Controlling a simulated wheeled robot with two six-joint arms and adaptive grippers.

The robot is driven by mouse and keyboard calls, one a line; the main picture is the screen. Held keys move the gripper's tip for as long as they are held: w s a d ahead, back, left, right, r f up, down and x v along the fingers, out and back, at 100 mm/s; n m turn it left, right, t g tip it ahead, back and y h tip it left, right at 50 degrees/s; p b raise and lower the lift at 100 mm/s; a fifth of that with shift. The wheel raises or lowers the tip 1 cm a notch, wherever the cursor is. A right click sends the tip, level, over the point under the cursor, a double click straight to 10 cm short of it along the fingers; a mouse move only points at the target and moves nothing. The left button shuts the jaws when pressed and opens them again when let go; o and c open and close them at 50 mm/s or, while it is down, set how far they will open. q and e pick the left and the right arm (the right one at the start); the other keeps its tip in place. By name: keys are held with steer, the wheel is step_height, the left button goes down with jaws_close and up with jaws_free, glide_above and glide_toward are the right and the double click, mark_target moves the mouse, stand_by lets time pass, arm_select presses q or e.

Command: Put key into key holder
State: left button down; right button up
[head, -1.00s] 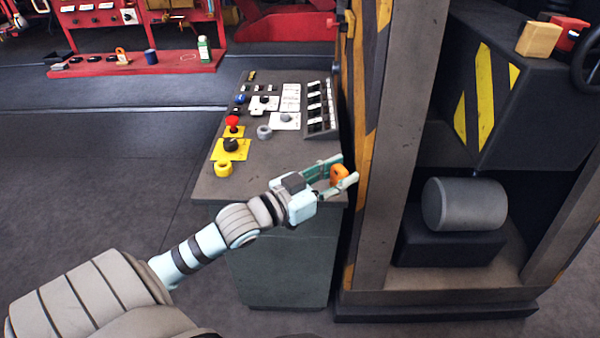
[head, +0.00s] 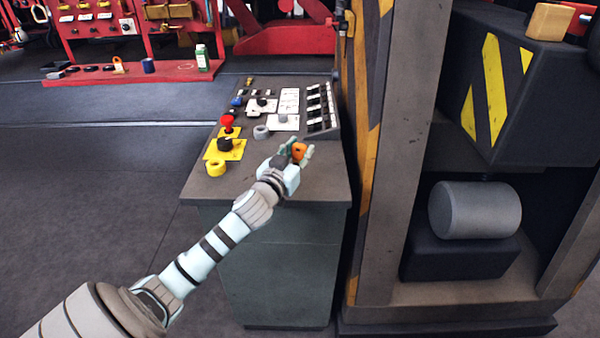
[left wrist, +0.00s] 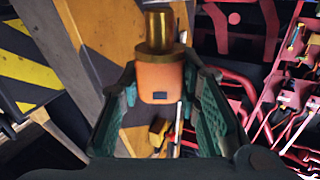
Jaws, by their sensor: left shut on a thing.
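The key shows in the left wrist view as an orange block (left wrist: 160,85) with a brass cylinder (left wrist: 159,32) on its end. My left gripper (head: 301,149) is shut on the orange part, with a green-padded finger on each side. The brass end points away from the wrist. In the head view the key (head: 299,152) is a small orange shape over the right front part of the grey console (head: 310,182). A yellow ring (head: 216,169) and a grey ring (head: 261,132) are on the console to its left; I cannot tell which is the key holder. My right gripper is not in view.
A red mushroom button (head: 228,121) and a black knob (head: 224,144) on a yellow plate stand at the console's left. A sloped switch panel (head: 320,108) rises at its back right. A striped machine frame (head: 365,150) stands close to its right side.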

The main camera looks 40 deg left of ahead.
arm_select(q)
step_height(320, 180, down, 4)
steer(key=shift+s+f+b, duration=0.1)
steer(key=shift+f+b, duration=0.05)
steer(key=shift+b, duration=0.55)
steer(key=c, duration=1.2)
jaws_free()
